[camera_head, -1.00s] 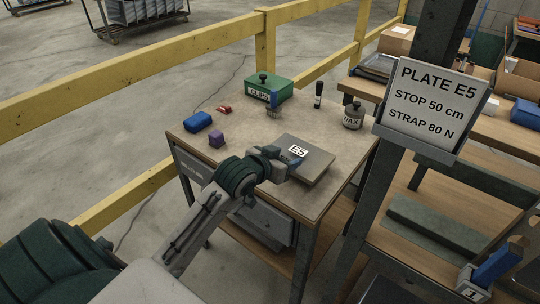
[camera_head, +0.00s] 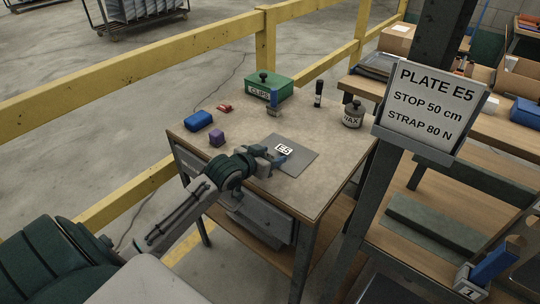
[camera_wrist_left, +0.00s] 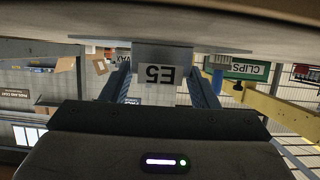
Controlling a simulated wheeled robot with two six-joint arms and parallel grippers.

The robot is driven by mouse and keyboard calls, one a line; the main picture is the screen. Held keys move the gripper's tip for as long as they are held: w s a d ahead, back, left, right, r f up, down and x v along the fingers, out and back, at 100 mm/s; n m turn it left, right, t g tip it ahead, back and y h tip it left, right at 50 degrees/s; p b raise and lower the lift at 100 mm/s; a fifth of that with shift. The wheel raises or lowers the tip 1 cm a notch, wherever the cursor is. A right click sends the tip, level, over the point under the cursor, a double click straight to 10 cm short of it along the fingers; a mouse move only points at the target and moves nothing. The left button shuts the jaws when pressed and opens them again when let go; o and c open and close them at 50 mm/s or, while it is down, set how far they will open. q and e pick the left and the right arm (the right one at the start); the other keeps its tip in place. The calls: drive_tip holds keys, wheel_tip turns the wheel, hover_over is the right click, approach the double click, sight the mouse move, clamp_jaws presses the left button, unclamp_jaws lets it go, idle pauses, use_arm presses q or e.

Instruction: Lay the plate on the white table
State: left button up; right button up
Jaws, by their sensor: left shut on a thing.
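The plate (camera_head: 301,154) is a flat grey square with a white E5 label. It lies level at the front middle of the pale-topped table (camera_head: 245,122), with no gap visible below it in the head view. I cannot tell if its whole underside touches. In the upside-down left wrist view the plate (camera_wrist_left: 163,54) shows edge-on between the two fingers (camera_wrist_left: 161,88), close against the tabletop (camera_wrist_left: 60,22). My right gripper is out of view.
A PLATE E5 sign (camera_head: 433,106) hangs at right. A yellow rail (camera_head: 130,65) runs behind.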

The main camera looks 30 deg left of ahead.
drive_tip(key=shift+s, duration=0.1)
use_arm(q)
drive_tip(key=o, duration=1.2)
drive_tip(key=shift+f, duration=0.1)
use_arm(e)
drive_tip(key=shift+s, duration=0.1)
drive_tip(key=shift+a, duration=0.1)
use_arm(q)
drive_tip(key=shift+s+r, duration=0.25)
drive_tip(key=shift+s, duration=0.1)
drive_tip(key=v, duration=0.6)
drive_tip(key=shift+p+v, duration=0.8)
drive_tip(key=shift+v, duration=1.8)
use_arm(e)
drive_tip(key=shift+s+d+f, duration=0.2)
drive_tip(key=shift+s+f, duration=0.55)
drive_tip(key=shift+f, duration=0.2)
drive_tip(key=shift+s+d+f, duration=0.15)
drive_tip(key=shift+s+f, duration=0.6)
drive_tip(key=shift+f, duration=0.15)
